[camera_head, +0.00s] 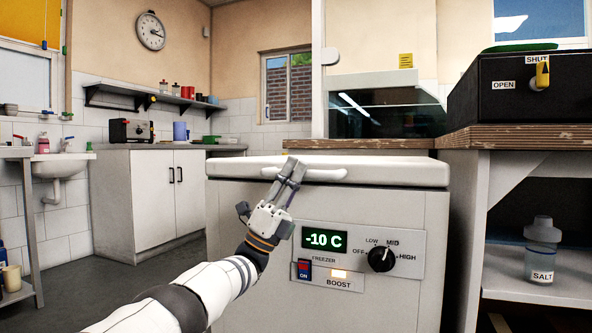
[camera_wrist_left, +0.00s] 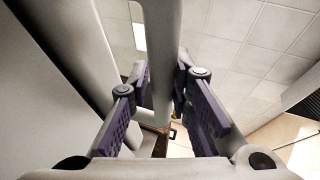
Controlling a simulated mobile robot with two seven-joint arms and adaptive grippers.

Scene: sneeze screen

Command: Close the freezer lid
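The freezer (camera_head: 240,250) is a pale box with a -10 C display, in the middle of the head view. Its white lid (camera_head: 400,173) lies level across the top, and I see no clear gap under its front edge. A pale bar handle (camera_head: 325,175) runs along the lid's front. My left gripper (camera_head: 287,178) is at the left part of this handle. In the left wrist view, the handle (camera_wrist_left: 160,45) passes between the two purple-padded fingers of my left gripper (camera_wrist_left: 163,80), whose tips close against its sides. My right gripper is not in view.
A wooden counter (camera_head: 520,137) with a black box (camera_head: 505,90) stands at the right, over a shelf with a salt bottle (camera_head: 541,250). A white cabinet (camera_head: 150,200) stands behind left.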

